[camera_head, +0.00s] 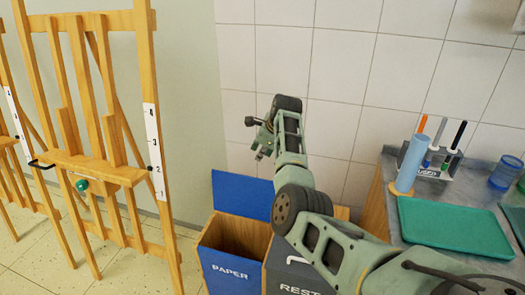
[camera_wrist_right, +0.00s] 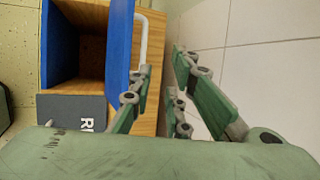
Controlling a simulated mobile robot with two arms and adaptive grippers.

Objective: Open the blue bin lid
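The blue bin (camera_head: 222,268), marked PAPER, stands on the floor in front of the tiled wall. Its blue lid (camera_head: 238,194) stands raised at the back, and the wooden inside shows. In the right wrist view the lid (camera_wrist_right: 118,45) is edge-on, with a white handle (camera_wrist_right: 143,40) on its right face. My right gripper (camera_head: 260,138) is above and behind the lid in the head view. In the wrist view its fingers (camera_wrist_right: 164,75) are apart and nothing is between them. The left finger is near the handle; I cannot tell whether it touches. My left gripper is not in view.
A grey-lidded bin (camera_head: 287,278) marked REST stands right of the blue bin, partly behind my right arm. A wooden easel (camera_head: 95,170) is on the left. A counter with a green tray (camera_head: 452,228) and pen holder (camera_head: 437,163) is on the right.

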